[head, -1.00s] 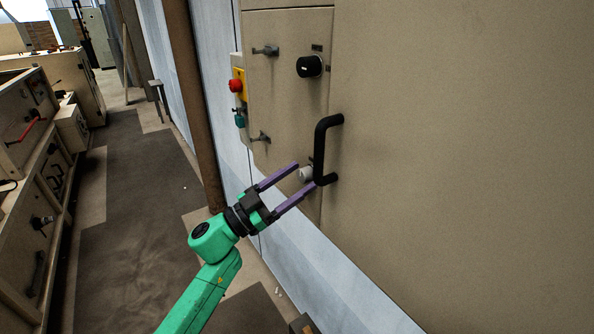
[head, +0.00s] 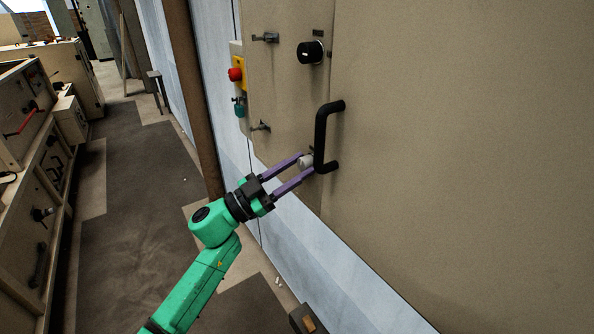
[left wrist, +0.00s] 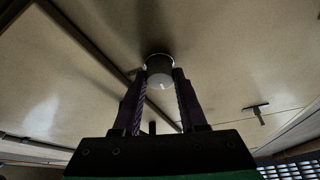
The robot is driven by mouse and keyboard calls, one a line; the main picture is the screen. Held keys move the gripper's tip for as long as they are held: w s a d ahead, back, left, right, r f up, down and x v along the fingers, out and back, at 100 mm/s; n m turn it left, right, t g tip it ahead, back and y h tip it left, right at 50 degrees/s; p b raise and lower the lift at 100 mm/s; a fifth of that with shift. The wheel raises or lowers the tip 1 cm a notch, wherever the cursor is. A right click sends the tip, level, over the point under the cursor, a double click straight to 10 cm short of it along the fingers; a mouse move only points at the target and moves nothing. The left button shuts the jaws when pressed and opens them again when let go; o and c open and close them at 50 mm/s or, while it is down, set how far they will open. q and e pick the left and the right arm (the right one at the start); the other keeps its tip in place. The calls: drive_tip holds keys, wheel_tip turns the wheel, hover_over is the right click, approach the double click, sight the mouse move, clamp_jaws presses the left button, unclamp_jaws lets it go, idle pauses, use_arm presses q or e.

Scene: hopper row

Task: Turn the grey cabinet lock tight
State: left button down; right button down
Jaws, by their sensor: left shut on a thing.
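The grey cabinet lock (head: 305,160) is a small round knob low on the beige cabinet, just left of the black bar handle's lower end. My left gripper (head: 306,164) has its two purple fingers on either side of the lock and is shut on it. In the left wrist view the lock (left wrist: 160,71) sits between the fingertips (left wrist: 161,80), its round face showing a light mark. The fingers hide part of the lock in the head view. My right gripper is not in view.
The black bar handle (head: 321,135) stands out from the cabinet close to the fingertips. An open aisle (head: 130,200) lies at the left.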

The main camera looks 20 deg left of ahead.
use_arm(q)
drive_tip(key=m+g+b, duration=0.1)
drive_tip(key=m, duration=0.2)
drive_tip(key=m+g+h+b, duration=0.1)
drive_tip(key=m, duration=0.1)
drive_tip(key=shift+a+f+m+g, duration=0.1)
drive_tip(key=shift+m+g, duration=0.2)
drive_tip(key=shift+m, duration=0.1)
drive_tip(key=m+g+b, duration=0.1)
drive_tip(key=m, duration=0.1)
drive_tip(key=m+g+b, duration=0.1)
drive_tip(key=m, duration=0.2)
drive_tip(key=shift+w+a+m+g, duration=0.1)
drive_tip(key=shift+m+g, duration=0.2)
drive_tip(key=m, duration=0.1)
drive_tip(key=m+g+b, duration=0.1)
drive_tip(key=m, duration=0.1)
drive_tip(key=shift+r+m+y, duration=0.3)
drive_tip(key=shift+r+m+g+y, duration=0.1)
drive_tip(key=shift+m+g+y, duration=0.25)
drive_tip(key=shift+m, duration=0.7)
drive_tip(key=shift+m+g+y, duration=0.15)
drive_tip(key=shift+m+y, duration=0.3)
drive_tip(key=shift+m, duration=0.6)
drive_tip(key=shift+c, duration=2.3)
unclamp_jaws()
